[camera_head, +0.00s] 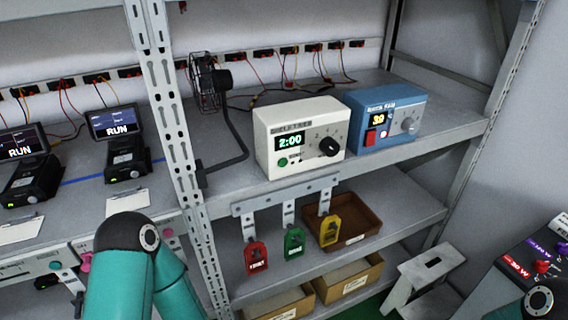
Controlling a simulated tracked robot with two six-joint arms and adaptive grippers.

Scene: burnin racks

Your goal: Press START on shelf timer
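The shelf timer (262,150) is a cream box near the front edge of the upper shelf. Its lit display (289,141) reads 2:00. A round green button (283,162) sits below the display at the lower left of its face, its lettering too small to read. A black dial (331,146) is on the right of the face. Nothing touches the timer. Part of my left arm shows at the lower left and part of my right arm at the bottom right corner. Neither gripper is in view.
A blue box (419,105) with a display, red switch and dial stands right of the timer. A rack upright (176,110) and a small black fan (205,78) are to its left. Red, green and yellow tags (257,257) hang below. A step stool (428,275) stands lower right.

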